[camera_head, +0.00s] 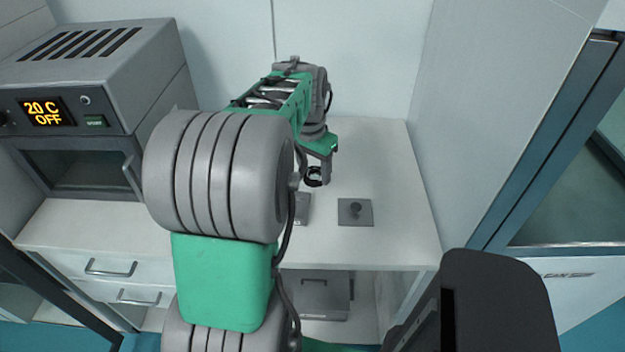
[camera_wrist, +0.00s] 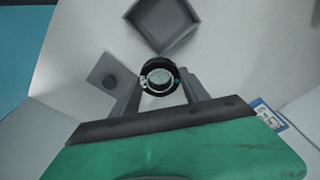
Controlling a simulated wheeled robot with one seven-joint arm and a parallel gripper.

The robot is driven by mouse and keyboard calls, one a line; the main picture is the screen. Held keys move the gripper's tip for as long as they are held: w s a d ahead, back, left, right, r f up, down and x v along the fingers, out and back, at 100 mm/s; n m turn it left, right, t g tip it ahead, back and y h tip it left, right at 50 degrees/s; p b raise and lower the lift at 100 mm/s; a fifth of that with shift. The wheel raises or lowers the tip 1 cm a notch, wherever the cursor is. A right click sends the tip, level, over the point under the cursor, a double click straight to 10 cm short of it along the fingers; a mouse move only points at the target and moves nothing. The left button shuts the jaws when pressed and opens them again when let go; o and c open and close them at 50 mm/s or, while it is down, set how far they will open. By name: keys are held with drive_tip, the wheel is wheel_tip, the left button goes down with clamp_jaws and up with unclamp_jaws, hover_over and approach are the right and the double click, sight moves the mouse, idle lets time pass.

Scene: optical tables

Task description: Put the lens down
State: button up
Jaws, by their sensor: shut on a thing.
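The lens, a clear disc in a round black mount (camera_wrist: 147,69), is held between the two grey fingertips of my gripper (camera_wrist: 163,82) in the wrist view. In the head view the dark ring of the lens (camera_head: 313,177) shows at my gripper (camera_head: 319,170), above the white worktop. A gap between lens and worktop seems to show, but its height is hard to tell. My fingers are shut on the mount.
A grey square plate with a dark round knob (camera_head: 355,211) lies on the white worktop (camera_head: 385,170); the plate shows in the wrist view (camera_wrist: 100,73). A grey square tray (camera_wrist: 183,38) is nearby. An oven (camera_head: 90,70) stands at left.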

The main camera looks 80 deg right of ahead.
drive_tip(key=s+a+r+b, duration=0.1)
drive_tip(key=s+a+r, duration=0.15)
drive_tip(key=a, duration=0.25)
drive_tip(key=s+a+r, duration=0.2)
drive_tip(key=a+r, duration=0.1)
drive_tip(key=a, duration=0.2)
drive_tip(key=w+d+f+n, duration=0.2)
drive_tip(key=w+d+n, duration=0.1)
drive_tip(key=w+n, duration=0.55)
drive_tip(key=w+a+f+n, duration=0.1)
drive_tip(key=w+a, duration=0.2)
drive_tip(key=w, duration=0.3)
drive_tip(key=w+a+n+t, duration=0.1)
drive_tip(key=w+a+n, duration=0.15)
drive_tip(key=w, duration=0.35)
drive_tip(key=w+a+f+n, duration=0.1)
drive_tip(key=w+a, duration=0.2)
drive_tip(key=w, duration=0.3)
drive_tip(key=w+a+n, duration=0.4)
drive_tip(key=w+a, duration=0.2)
drive_tip(key=a, duration=0.8)
drive_tip(key=w+a+f+n+y+p, duration=0.1)
drive_tip(key=w+a+n, duration=0.4)
drive_tip(key=a, duration=1)
drive_tip(key=shift+w+f+t, duration=0.25)
drive_tip(key=shift+w+t, duration=0.15)
drive_tip(key=shift+w, duration=0.25)
